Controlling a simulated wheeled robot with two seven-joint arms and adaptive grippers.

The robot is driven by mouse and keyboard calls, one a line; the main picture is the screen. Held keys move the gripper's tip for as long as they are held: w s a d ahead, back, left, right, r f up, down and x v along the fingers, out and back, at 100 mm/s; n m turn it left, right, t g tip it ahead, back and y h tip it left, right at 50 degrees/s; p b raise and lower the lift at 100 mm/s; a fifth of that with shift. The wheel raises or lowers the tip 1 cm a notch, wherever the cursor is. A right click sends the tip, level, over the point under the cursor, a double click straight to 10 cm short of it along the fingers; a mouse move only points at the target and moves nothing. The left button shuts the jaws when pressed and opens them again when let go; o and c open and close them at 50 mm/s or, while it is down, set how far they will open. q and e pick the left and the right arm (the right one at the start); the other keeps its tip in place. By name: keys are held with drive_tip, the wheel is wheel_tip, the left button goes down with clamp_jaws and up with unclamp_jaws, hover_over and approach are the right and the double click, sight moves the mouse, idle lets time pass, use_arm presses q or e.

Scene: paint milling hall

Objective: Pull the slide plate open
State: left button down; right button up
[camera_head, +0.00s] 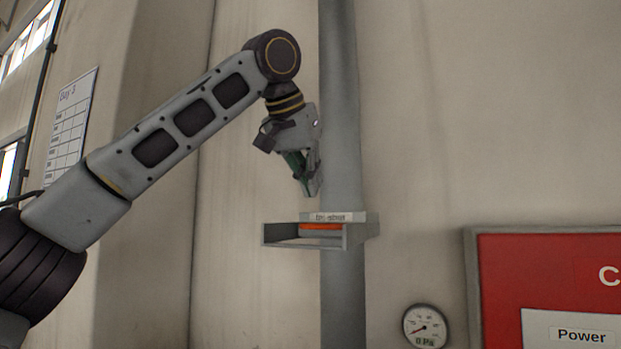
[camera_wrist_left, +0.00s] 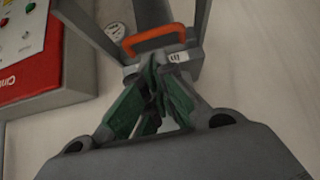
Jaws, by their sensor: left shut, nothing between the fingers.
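A grey slide housing (camera_head: 345,238) sits around a vertical grey pipe, with a labelled top edge and an open frame reaching out to the left. The orange handle (camera_head: 321,227) of the slide plate shows inside this frame; most of the plate is hidden. My left gripper (camera_head: 312,188) is above the housing, beside the pipe, pointing down. It is shut and empty. In the left wrist view the green-padded fingers (camera_wrist_left: 158,68) are together just short of the orange handle (camera_wrist_left: 155,38), apart from it as far as I can tell. My right gripper is out of view.
The pipe (camera_head: 341,120) runs up close to my left gripper. A round gauge (camera_head: 425,326) is low on the right, next to a red panel (camera_head: 500,270). A paper chart (camera_head: 72,130) hangs on the left wall.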

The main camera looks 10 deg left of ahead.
sight(319, 225)
use_arm(q)
drive_tip(key=p+x, duration=0.1)
drive_tip(key=x, duration=0.5)
drive_tip(key=shift+w+f, duration=0.15)
drive_tip(key=shift+x, duration=0.85)
drive_tip(key=shift+d, duration=0.1)
